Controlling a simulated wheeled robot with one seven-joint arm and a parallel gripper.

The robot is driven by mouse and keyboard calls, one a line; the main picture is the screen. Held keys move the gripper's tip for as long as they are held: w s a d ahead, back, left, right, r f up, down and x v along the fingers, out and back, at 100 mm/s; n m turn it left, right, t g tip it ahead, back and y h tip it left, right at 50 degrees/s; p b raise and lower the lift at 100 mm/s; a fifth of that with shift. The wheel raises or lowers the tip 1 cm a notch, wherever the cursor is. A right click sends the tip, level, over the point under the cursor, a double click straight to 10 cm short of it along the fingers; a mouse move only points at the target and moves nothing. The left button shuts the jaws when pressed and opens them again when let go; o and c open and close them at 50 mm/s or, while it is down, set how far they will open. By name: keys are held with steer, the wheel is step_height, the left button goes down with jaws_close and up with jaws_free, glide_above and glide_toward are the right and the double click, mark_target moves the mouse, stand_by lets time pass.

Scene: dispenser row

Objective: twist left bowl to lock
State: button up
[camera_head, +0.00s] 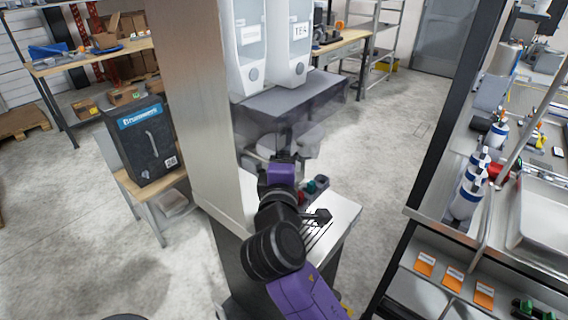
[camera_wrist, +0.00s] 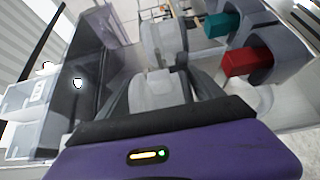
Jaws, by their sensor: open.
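Two pale grey bowls show under the dark dispenser shelf (camera_head: 300,98) in the head view. The left bowl (camera_head: 266,146) is partly hidden behind my gripper (camera_head: 284,152), and the right bowl (camera_head: 309,136) is beside it. In the wrist view a pale round bowl (camera_wrist: 163,38) with a light block-like handle (camera_wrist: 157,88) lies straight ahead. My gripper (camera_wrist: 160,78) is open, with its dark fingers on either side of that handle. I cannot tell whether the fingers touch it, or whether the bowl is locked.
Two white dispensers (camera_head: 247,48) stand above the shelf, the right one marked TEA (camera_head: 300,31). A pale column (camera_head: 200,110) stands close at left. A red block (camera_wrist: 247,61) and a teal block (camera_wrist: 222,24) sit in grey holders at right in the wrist view.

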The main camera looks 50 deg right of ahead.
steer(key=shift+x, duration=0.8)
steer(key=c, duration=1.2)
